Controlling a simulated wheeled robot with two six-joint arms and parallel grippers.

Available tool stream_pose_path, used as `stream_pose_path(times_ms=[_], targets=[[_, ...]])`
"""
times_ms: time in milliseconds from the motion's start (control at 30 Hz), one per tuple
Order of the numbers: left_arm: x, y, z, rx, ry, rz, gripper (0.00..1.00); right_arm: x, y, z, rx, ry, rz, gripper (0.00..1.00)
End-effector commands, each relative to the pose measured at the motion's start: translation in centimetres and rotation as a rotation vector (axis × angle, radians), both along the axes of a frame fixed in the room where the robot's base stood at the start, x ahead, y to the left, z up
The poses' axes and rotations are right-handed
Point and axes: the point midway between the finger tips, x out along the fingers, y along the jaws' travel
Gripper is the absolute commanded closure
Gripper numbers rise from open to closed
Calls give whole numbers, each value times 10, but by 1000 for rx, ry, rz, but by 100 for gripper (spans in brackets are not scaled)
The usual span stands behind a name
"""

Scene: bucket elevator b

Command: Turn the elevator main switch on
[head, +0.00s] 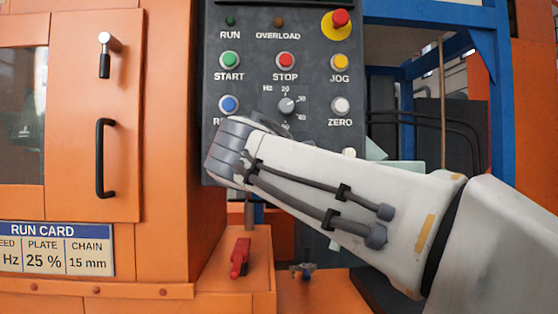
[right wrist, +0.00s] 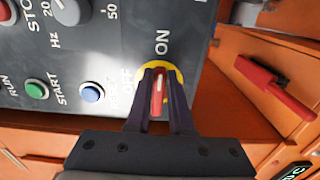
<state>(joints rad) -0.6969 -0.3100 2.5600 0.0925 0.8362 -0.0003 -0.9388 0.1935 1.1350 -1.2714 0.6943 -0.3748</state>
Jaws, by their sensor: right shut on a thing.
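The main switch (right wrist: 158,100) has a red handle with a pale line, on a round yellow plate. In the right wrist view the ON label (right wrist: 162,42) stands just beyond the handle. A partly covered OFF label (right wrist: 127,78) is to its left. The handle lies in line with ON. My right gripper (right wrist: 160,85) is shut on the red handle, one dark finger on each side. In the head view my right wrist covers the switch and the gripper's fingers. My left gripper is not in view.
The grey control panel (head: 216,45) carries buttons, lamps, a Hz dial (head: 287,105) and a red emergency stop (head: 340,18). A red lever (head: 240,255) stands below it. An orange cabinet door with a black handle (head: 100,158) is at left, above the run card (head: 56,248).

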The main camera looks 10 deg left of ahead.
Motion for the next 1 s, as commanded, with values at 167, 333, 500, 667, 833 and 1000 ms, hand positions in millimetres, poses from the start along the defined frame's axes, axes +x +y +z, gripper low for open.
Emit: stream_pose_path(times_ms=[167, 333, 500, 667, 833, 1000], targets=[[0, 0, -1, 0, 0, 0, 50, 0, 0, -2, 9, 8, -3, 100], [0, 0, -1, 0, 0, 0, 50, 0, -1, -2, 9, 8, -3, 100], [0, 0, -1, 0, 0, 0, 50, 0, -1, -2, 8, 8, -4, 50], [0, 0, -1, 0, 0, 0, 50, 0, 0, -1, 8, 5, -2, 50], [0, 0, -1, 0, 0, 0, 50, -1, 0, -1, 7, 4, -1, 50], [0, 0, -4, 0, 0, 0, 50, -19, -5, -1, 6, 3, 2, 50]])
